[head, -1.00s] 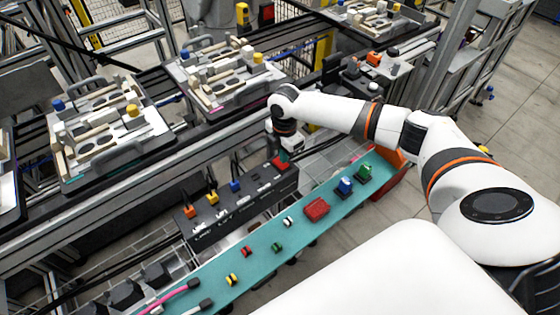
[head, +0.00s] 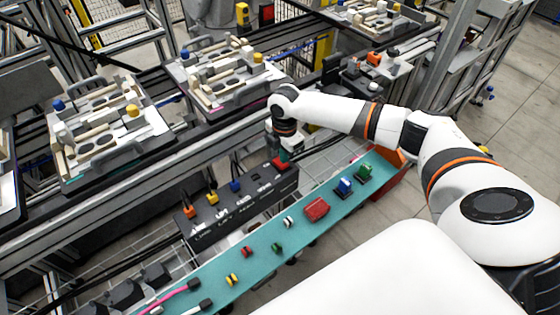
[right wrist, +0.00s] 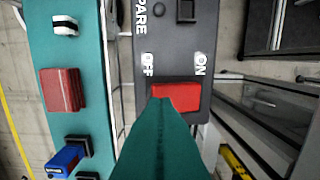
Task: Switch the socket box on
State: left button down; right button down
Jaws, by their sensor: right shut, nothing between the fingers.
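The socket box (head: 236,212) is a long dark box beside the teal shelf in the head view. Its red switch (head: 281,164) sits at the far right end. In the right wrist view the red rocker (right wrist: 184,97) lies below the labels OFF on the left and ON on the right. My right gripper (head: 284,156) is shut and empty, pointing down at the switch. In the right wrist view its teal fingertips (right wrist: 163,101) overlap the rocker's OFF side. I cannot tell whether they touch it, or which way the rocker is tilted. My left gripper is out of view.
Orange (head: 190,211), yellow (head: 212,197) and blue (head: 235,186) plugs stand along the box's back edge. The teal shelf (head: 262,262) in front holds a red block (head: 317,209) and several small coloured parts. Fixture pallets (head: 108,135) sit on the conveyor behind.

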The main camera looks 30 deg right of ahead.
aim_at(283, 165)
jog(key=shift+f+b, duration=0.45)
jog(key=shift+f, duration=0.6)
dwell(0.4)
notch_tip(283, 165, up, 7)
jog(key=p, duration=0.8)
jog(key=shift+r, duration=0.1)
jog(key=shift+a, duration=0.1)
dwell(0.4)
